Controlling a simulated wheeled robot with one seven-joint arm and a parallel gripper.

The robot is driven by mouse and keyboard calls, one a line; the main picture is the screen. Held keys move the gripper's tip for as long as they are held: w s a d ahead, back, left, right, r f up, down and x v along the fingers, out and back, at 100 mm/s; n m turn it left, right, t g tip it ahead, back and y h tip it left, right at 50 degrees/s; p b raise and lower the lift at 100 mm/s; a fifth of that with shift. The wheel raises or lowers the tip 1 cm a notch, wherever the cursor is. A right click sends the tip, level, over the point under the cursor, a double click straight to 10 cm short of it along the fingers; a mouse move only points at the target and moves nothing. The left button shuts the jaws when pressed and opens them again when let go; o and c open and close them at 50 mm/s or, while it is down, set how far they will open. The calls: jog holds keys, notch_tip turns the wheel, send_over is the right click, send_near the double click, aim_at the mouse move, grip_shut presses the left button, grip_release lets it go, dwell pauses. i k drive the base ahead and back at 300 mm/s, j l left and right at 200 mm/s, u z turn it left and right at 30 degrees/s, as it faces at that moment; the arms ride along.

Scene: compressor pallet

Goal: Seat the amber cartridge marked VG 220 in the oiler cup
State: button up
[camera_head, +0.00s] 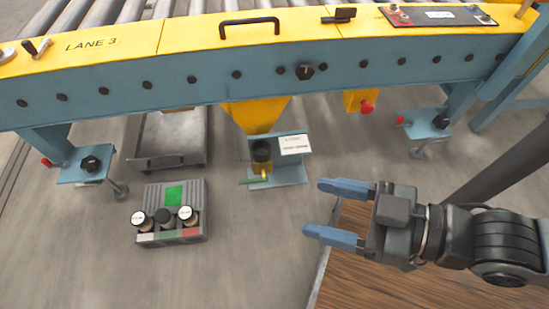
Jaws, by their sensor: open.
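Three cartridges stand in a grey rack (192,188) on the floor at lower left: a left one (139,219), a middle one (164,220) and a right one (187,217). Their caps are pale or dark, and their sides look brownish. Their markings are too small to read, so I cannot tell which is VG 220. The oiler cup (262,153) is a dark cup on a blue-grey bracket below a yellow funnel shape. I cannot see clearly inside it. My gripper (315,208) is open and empty, right of the cup and rack, touching neither.
A blue and yellow conveyor frame (220,90) marked LANE 3 spans the back. A green lever (250,181) and a white label plate (294,144) are by the cup. A grey tray (168,140) lies behind the rack. A wooden surface (400,290) is below my arm.

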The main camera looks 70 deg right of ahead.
aim_at(265, 150)
jog(key=i+u, duration=0.75)
